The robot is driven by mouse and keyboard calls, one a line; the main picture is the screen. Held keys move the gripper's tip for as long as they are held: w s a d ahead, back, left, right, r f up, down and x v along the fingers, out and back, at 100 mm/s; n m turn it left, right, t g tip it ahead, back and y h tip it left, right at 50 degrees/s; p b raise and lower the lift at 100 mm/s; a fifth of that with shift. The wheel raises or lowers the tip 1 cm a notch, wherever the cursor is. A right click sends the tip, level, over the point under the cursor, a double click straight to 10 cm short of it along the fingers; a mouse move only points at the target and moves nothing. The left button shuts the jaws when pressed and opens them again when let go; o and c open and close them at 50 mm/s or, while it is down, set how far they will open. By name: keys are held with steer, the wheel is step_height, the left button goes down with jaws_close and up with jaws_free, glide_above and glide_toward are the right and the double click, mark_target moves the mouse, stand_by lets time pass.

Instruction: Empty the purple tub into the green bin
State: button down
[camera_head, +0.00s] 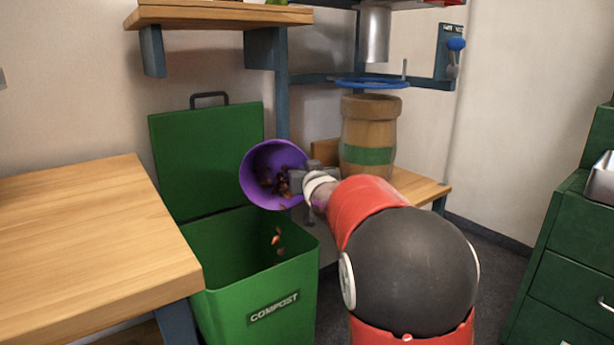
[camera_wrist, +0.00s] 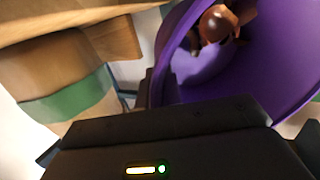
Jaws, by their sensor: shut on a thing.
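The purple tub (camera_head: 258,197) is tipped on its side above the green bin (camera_head: 250,290), its mouth facing the head camera and downward. Brown pieces (camera_head: 277,182) lie inside the tub, and a few (camera_head: 277,238) are in the air between the tub and the bin's open mouth. My gripper (camera_head: 311,180) is shut on the tub's right side. In the wrist view the tub (camera_wrist: 285,60) fills the upper right, with a brown chestnut (camera_wrist: 217,22) in it. The bin is marked COMPOST and its lid (camera_head: 205,155) stands open behind. The bin's floor is hidden.
A wooden table (camera_head: 85,240) stands close on the bin's left. A tan sack or barrel with a green band (camera_head: 368,130) stands on a low wooden shelf behind my arm, under a blue ring (camera_head: 372,84). A shelf (camera_head: 225,16) is overhead. Green drawers (camera_head: 570,260) are at right.

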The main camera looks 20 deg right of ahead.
steer(key=shift+s+a+f+t+b, duration=0.1)
steer(key=shift+s+f+t+b, duration=0.15)
steer(key=shift+t+b, duration=0.2)
steer(key=shift+s+a+r+n+t, duration=0.2)
steer(key=shift+s+r+t, duration=0.15)
steer(key=shift+s+t, duration=0.4)
steer(key=shift+s+a+r+n+t, duration=0.1)
steer(key=shift+s+r+n+t, duration=0.25)
steer(key=shift+t, duration=0.65)
steer(key=shift+s, duration=0.1)
